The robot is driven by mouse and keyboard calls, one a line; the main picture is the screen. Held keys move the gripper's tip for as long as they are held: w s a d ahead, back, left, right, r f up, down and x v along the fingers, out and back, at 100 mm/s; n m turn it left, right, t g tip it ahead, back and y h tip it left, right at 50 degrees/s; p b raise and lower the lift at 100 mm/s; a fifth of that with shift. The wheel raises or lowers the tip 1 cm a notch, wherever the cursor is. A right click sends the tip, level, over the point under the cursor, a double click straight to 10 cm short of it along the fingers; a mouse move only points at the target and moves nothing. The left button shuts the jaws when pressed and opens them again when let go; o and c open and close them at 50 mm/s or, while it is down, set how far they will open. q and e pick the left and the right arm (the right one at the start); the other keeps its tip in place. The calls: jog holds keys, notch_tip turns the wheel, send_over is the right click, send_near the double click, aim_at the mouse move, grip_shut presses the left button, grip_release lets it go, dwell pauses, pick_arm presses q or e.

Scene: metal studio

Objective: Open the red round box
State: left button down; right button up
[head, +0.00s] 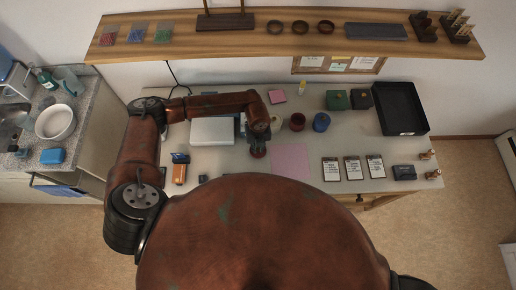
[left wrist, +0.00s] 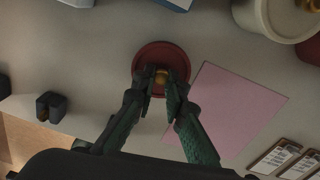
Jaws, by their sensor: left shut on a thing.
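The red round box (head: 297,123) stands on the table with a dark, open-looking top. Part of a red round wall (left wrist: 313,48) shows at the right edge of the left wrist view. A red round lid (left wrist: 143,60) with a gold knob (left wrist: 162,76) is apart from the box, left of the pink sheet. My left gripper (left wrist: 162,82) is shut on the lid's knob from above. In the head view my left gripper (head: 258,147) is over the lid, mostly covered by the arm. I cannot tell whether the lid touches the table. My right gripper is not in view.
A pale round pot (head: 275,123) and a blue round box (head: 321,122) flank the red box. Green (head: 337,100) and black (head: 360,98) boxes stand behind. A black tray (head: 425,125) is at right. A pink sheet (head: 290,161) lies right of the lid. A shelf (head: 180,50) runs above.

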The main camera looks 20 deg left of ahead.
aim_at(258, 149)
pick_arm(q)
jog(key=shift+f, duration=0.65)
jog(key=shift+f, duration=0.1)
jog(key=c, duration=2)
grip_release()
jog(key=shift+o, duration=0.2)
jog(key=shift+r, duration=0.2)
notch_tip(258, 149, up, 12)
jog(key=shift+b, duration=0.4)
